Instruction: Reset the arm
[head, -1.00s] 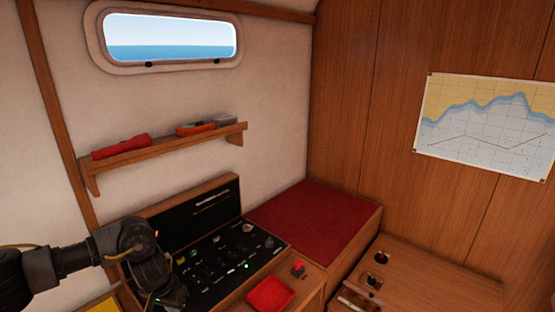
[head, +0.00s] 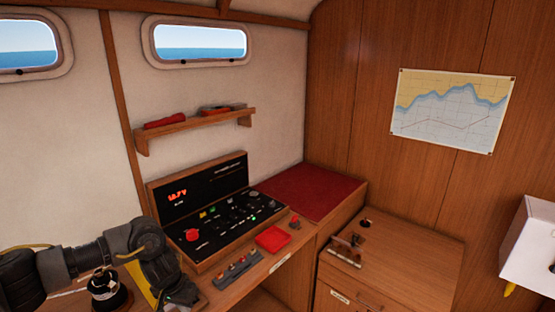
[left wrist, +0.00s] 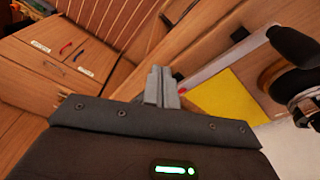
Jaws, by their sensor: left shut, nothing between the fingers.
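My left arm enters the head view from the left. Its gripper (head: 180,296) points downward in front of the control panel (head: 226,226), near the front edge of the wooden desk, and is partly cut off by the picture's bottom. In the left wrist view the two grey fingers (left wrist: 161,86) are together with nothing between them. My right gripper is not in view.
A red pad (head: 273,239) and a grey strip with levers (head: 238,268) lie on the desk. A black round object (head: 108,292) stands beside my left arm. A yellow sheet (left wrist: 232,96) shows in the wrist view. A white box (head: 535,243) is at right.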

